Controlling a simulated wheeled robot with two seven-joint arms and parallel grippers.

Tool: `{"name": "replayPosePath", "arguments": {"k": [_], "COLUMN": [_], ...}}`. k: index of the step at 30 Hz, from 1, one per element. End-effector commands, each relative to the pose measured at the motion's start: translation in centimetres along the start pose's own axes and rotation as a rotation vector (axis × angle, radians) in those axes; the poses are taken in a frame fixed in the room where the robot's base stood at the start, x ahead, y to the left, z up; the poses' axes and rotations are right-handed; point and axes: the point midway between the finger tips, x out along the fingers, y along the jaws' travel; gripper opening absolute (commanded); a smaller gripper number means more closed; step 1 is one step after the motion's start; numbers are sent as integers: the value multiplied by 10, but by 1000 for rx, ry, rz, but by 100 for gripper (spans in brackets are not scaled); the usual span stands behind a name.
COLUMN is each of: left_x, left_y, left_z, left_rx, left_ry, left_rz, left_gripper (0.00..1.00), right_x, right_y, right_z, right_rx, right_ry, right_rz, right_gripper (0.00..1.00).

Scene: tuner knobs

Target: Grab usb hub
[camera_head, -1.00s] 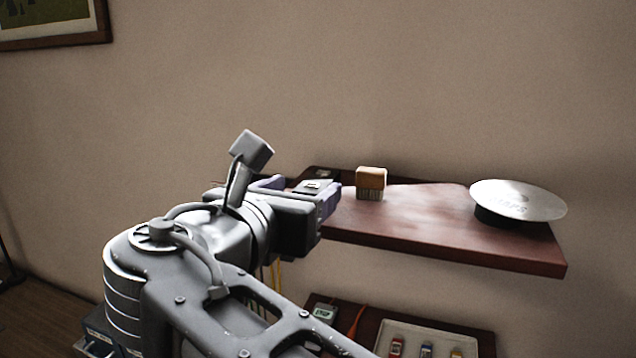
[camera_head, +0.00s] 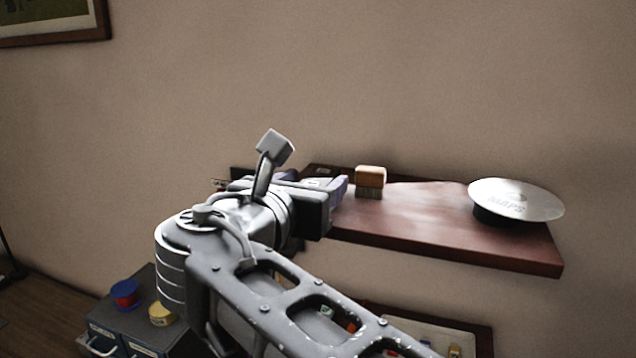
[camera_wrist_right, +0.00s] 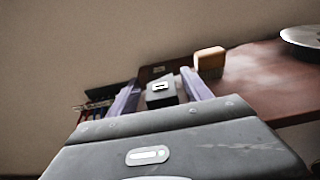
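A small dark box with a white label (camera_wrist_right: 160,94), which looks like the usb hub, lies between the fingers of my right gripper in the right wrist view. My right gripper (camera_wrist_right: 160,80) is open, with one purple finger on each side of the box. I cannot tell whether either finger touches it. In the head view my right gripper (camera_head: 318,183) is at the left end of the reddish-brown shelf (camera_head: 430,222), and the arm and gripper hide most of the box. My left gripper is not in view.
A wooden-handled brush (camera_head: 370,182) stands just right of my right gripper. A white round disc (camera_head: 516,199) sits on a dark base at the shelf's right. A lower shelf (camera_head: 485,338) and a grey drawer cabinet (camera_head: 128,330) are below. The shelf's middle is clear.

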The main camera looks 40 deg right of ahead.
Motion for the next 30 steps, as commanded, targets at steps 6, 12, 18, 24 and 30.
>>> {"name": "replayPosePath", "arguments": {"k": [6, 12, 18, 24, 30], "left_x": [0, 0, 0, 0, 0], "left_y": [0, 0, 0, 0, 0], "left_z": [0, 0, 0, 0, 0], "left_rx": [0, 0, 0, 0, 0], "left_ry": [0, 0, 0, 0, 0], "left_rz": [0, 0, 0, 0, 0], "left_gripper": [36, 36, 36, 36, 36], "right_x": [0, 0, 0, 0, 0], "right_y": [0, 0, 0, 0, 0], "right_z": [0, 0, 0, 0, 1], "right_rx": [0, 0, 0, 0, 0], "right_ry": [0, 0, 0, 0, 0], "right_rz": [0, 0, 0, 0, 0], "right_gripper": [39, 23, 6, 0, 0]}}
